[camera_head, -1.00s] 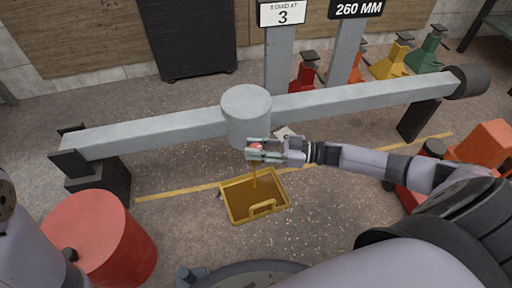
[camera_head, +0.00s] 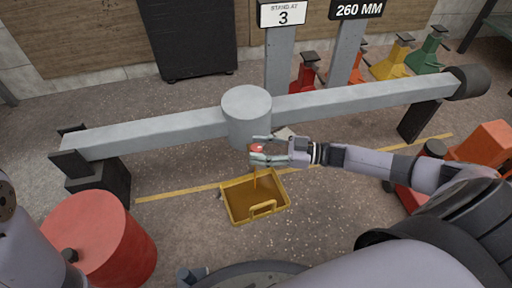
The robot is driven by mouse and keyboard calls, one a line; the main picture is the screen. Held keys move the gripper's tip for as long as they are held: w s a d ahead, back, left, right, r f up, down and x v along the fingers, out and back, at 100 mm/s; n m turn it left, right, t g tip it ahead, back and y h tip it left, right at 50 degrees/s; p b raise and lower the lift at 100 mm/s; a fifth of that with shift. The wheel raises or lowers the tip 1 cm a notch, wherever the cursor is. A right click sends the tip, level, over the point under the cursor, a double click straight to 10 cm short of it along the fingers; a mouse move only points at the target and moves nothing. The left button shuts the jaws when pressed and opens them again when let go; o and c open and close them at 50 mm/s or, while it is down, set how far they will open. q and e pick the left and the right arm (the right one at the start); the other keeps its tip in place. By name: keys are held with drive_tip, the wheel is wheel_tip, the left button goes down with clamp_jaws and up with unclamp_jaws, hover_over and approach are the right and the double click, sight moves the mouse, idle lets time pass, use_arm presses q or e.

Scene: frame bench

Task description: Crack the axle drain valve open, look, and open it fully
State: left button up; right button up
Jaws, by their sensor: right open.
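The grey axle beam (camera_head: 345,97) lies across two dark supports, with a round grey housing (camera_head: 247,105) at its middle. The small red valve handle (camera_head: 257,148) sits low at the housing's front. My right gripper (camera_head: 258,150) comes from the right and is open, its fingers above and below the handle in the picture; I cannot tell whether they touch it. A thin brown stream (camera_head: 255,180) falls below the handle into a yellow drain pan (camera_head: 233,216), whose floor is covered with brown liquid. My left gripper is out of view.
A red drum (camera_head: 105,240) stands at the lower left. Red, orange, yellow and green axle stands (camera_head: 395,60) are behind the beam. A dark cabinet (camera_head: 185,35) stands at the back. The floor left of the pan is clear.

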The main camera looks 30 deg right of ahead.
drive_tip(key=v, duration=1)
drive_tip(key=shift+s+d, duration=0.2)
drive_tip(key=shift+d, duration=0.05)
